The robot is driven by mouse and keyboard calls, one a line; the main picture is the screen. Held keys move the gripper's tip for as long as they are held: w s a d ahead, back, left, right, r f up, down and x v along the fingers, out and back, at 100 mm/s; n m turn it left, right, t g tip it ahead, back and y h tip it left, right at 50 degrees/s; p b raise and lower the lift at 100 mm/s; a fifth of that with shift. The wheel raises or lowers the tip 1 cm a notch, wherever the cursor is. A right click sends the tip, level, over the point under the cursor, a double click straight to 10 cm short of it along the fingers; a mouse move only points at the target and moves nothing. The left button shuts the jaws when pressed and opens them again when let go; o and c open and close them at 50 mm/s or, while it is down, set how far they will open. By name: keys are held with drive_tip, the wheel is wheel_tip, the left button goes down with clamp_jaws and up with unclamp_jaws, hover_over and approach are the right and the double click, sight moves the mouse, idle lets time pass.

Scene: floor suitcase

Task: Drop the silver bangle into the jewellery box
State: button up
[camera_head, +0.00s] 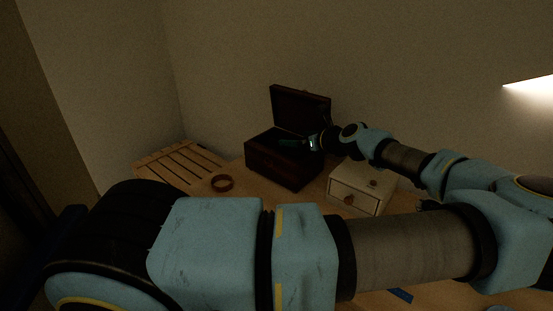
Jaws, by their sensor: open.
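The jewellery box (275,170) is a dark reddish-brown wooden box with its lid raised at the back. It stands on the table near the wall. My gripper (290,143) is open at the box's mouth, reaching in from the right, just in front of the raised lid. A small pale patch shows at the gripper, too small and dim to identify. I cannot make out a silver bangle; the inside of the box is dark and hidden from this view.
A brown ring (222,183) lies on the table left of the box. A slatted wooden rack (180,162) is at the back left. A blue item (401,295) lies near the front.

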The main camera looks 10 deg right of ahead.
drive_tip(key=b+v, duration=0.2)
drive_tip(key=v, duration=0.7)
drive_tip(key=shift+s+d, duration=0.1)
drive_tip(key=shift+s, duration=0.05)
